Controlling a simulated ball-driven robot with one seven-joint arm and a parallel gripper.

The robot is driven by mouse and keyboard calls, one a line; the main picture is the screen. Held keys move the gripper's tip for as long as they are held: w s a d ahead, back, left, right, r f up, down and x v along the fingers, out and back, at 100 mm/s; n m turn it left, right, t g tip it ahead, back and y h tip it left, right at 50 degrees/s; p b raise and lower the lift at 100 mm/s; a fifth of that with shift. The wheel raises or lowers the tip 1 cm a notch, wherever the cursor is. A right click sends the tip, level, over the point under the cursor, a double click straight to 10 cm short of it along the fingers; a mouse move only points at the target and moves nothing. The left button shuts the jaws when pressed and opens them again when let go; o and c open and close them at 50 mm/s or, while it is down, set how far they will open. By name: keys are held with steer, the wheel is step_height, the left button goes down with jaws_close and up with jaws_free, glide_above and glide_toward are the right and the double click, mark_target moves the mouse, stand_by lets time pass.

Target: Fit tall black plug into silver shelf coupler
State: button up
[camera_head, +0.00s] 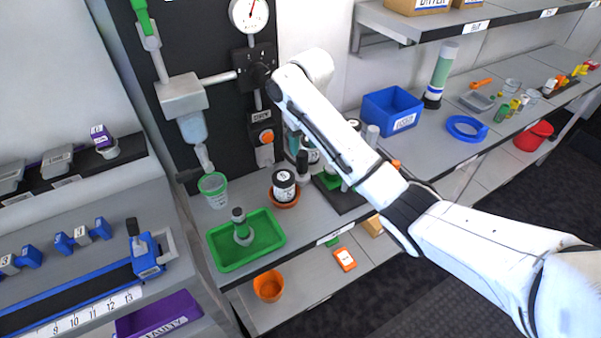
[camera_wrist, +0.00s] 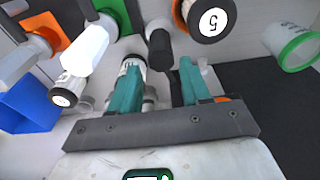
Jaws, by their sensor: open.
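A black, round-topped plug (camera_wrist: 159,48) stands ahead of my gripper (camera_wrist: 158,70) in the wrist view, roughly in line with the gap between the teal fingers. In the head view a dark upright piece (camera_head: 301,164), probably the same plug, stands just below my gripper (camera_head: 292,145). The fingers are apart and nothing is visibly clamped. A white-topped cylinder and silvery parts (camera_wrist: 148,97) show behind and between the fingers, partly hidden. I cannot tell which silver part is the shelf coupler. Another dark-topped silver piece (camera_head: 241,228) stands in the green tray (camera_head: 222,262).
The jar marked 5 (camera_wrist: 210,20) sits close right of the plug, in an orange dish (camera_head: 285,203). A dark rack (camera_head: 347,200) with coloured bases lies right, partly behind my arm. A green-rimmed cup (camera_head: 213,188) and blue bin (camera_head: 393,108) flank the area.

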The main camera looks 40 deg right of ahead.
mark_target(302, 161)
steer(key=shift+w+f+p, duration=0.2)
steer(key=shift+f+p, duration=0.15)
steer(key=shift+f, duration=1.55)
steer(key=shift+w+f+p, duration=0.15)
steer(key=shift+f+p, duration=0.2)
steer(key=shift+f, duration=1.5)
jaws_close()
steer(key=shift+r, duration=0.15)
